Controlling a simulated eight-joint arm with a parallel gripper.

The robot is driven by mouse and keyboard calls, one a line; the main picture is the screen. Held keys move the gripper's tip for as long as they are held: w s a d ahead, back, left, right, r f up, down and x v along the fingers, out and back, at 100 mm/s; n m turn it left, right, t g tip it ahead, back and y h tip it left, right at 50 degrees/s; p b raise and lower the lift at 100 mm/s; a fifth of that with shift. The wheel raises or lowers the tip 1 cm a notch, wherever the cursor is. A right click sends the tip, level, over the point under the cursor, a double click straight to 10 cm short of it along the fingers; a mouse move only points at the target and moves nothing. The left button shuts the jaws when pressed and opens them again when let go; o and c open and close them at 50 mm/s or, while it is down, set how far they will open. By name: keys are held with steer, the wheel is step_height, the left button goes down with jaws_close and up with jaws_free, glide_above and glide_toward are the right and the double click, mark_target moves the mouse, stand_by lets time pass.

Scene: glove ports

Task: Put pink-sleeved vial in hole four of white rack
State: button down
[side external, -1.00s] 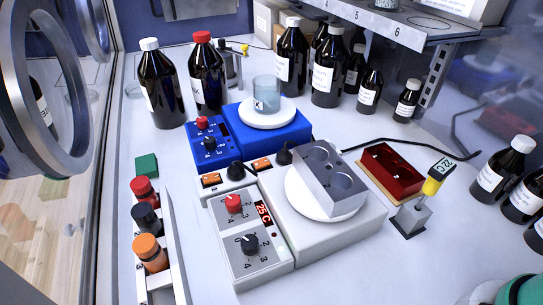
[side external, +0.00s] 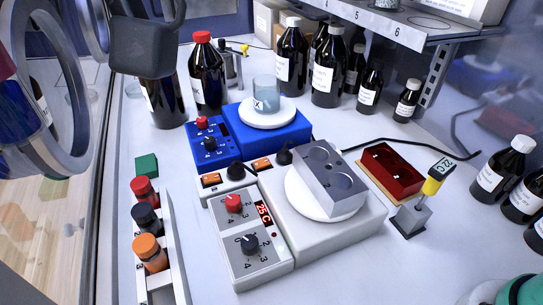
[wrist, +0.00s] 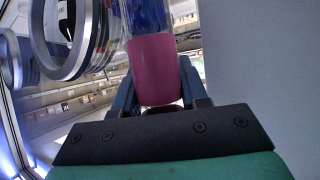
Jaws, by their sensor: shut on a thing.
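In the wrist view, my gripper (wrist: 157,92) is shut on the pink-sleeved vial (wrist: 154,62), with one dark finger on each side of the pink sleeve. Blue shows in the clear vial above the sleeve, and its top is cut off by the frame. In the side view, the white rack (side external: 175,265) stands at the lower left and runs out of the frame at the bottom. It holds a red-capped, a black-capped and an orange-capped vial (side external: 150,252) in a row. I cannot make out hole four. A dark part of mine hangs at the top left, away from the rack.
A green block (side external: 147,166) lies behind the rack. A grey hotplate (side external: 250,240) with a metal block stands to its right, and a blue stirrer (side external: 270,135) behind. Brown bottles (side external: 208,75) line the back. A round glove port (side external: 65,165) is at the left.

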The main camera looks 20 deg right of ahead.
mark_target(144, 292)
step_height(144, 292, down, 30)
steer(key=shift+f, duration=0.25)
steer(key=shift+f, duration=0.15)
steer(key=c, duration=0.7)
jaws_free()
steer(key=shift+c, duration=0.2)
steer(key=shift+d+r, duration=0.1)
steer(key=shift+r, duration=0.1)
steer(key=v, duration=1.2)
